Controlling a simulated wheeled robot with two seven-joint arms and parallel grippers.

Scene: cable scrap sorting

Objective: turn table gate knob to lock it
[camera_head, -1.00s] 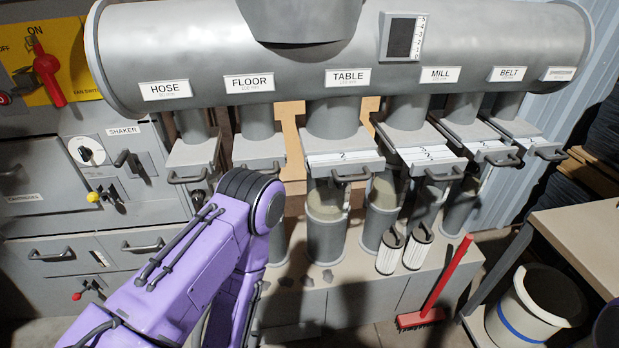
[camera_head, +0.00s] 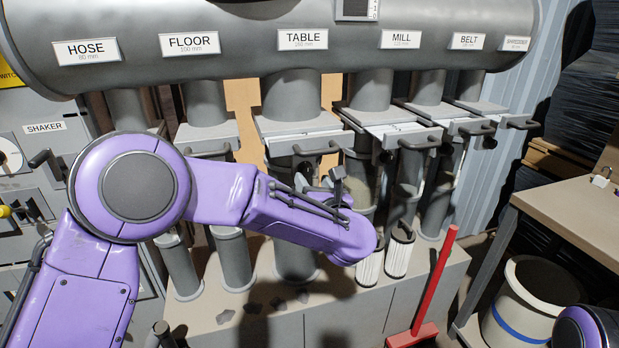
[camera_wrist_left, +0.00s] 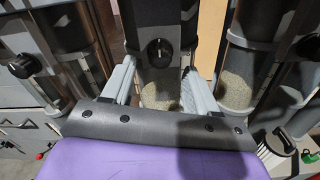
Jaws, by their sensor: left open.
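The TABLE gate (camera_head: 290,143) is a grey slide plate with a bar handle, below the TABLE label on the big duct. In the left wrist view, a dark round knob (camera_wrist_left: 158,52) with a raised grip sits on the front of a grey pipe part. My left gripper (camera_wrist_left: 158,85) is open, with its two grey fingers on either side of the knob's line and nothing between the tips. In the head view, my left gripper (camera_head: 321,184) is below the TABLE gate, partly hidden by my purple arm. My right gripper is out of view.
HOSE, FLOOR, MILL (camera_head: 400,133) and BELT gates flank the TABLE one, with protruding handles close by. Neighbouring pipes leave narrow room beside the gripper.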

